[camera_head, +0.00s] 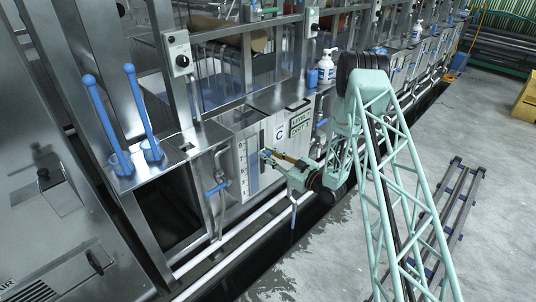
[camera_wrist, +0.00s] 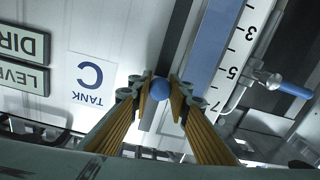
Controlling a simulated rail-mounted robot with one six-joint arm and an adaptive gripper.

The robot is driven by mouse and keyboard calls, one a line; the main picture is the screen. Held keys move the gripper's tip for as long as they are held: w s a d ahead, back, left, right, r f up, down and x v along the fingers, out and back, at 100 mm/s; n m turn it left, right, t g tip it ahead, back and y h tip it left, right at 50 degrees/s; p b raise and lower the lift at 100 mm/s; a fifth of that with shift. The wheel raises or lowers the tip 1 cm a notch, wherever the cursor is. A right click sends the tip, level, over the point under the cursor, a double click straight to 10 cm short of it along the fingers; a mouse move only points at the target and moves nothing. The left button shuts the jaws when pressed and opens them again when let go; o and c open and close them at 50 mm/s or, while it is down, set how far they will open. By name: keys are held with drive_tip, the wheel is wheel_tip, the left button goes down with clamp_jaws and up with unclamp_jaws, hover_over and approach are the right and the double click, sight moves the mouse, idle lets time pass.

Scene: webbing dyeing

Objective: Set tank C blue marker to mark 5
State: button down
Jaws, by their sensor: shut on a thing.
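My gripper (camera_wrist: 161,87) is shut on the blue marker (camera_wrist: 160,86), a round blue knob between its yellow-padded fingers. In the head view my gripper (camera_head: 268,155) reaches the tank front from the right, near the upper part of the gauge. The white number scale (camera_wrist: 236,62) stands beside a blue strip (camera_wrist: 210,40); 3, 5 and 7 are readable, upside down in the wrist view. The knob is beside the strip, near the 7 end; its exact reading cannot be told. The tank C label (camera_wrist: 91,80) is on the same panel; it also shows in the head view (camera_head: 279,133).
A blue-handled valve (camera_wrist: 290,88) juts out beside the scale; it shows left of the gauge in the head view (camera_head: 217,187). White pipes (camera_head: 235,236) run low along the tank. Two blue-handled tools (camera_head: 139,110) stand in holders at left. The floor (camera_head: 420,150) at right is partly clear.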

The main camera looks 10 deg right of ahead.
wheel_tip(320, 180, down, 5)
drive_tip(key=b, duration=0.2)
drive_tip(key=shift+f+b, duration=0.1)
drive_tip(key=shift+b, duration=0.3)
drive_tip(key=c, duration=2.4)
unclamp_jaws()
drive_tip(key=shift+v, duration=6)
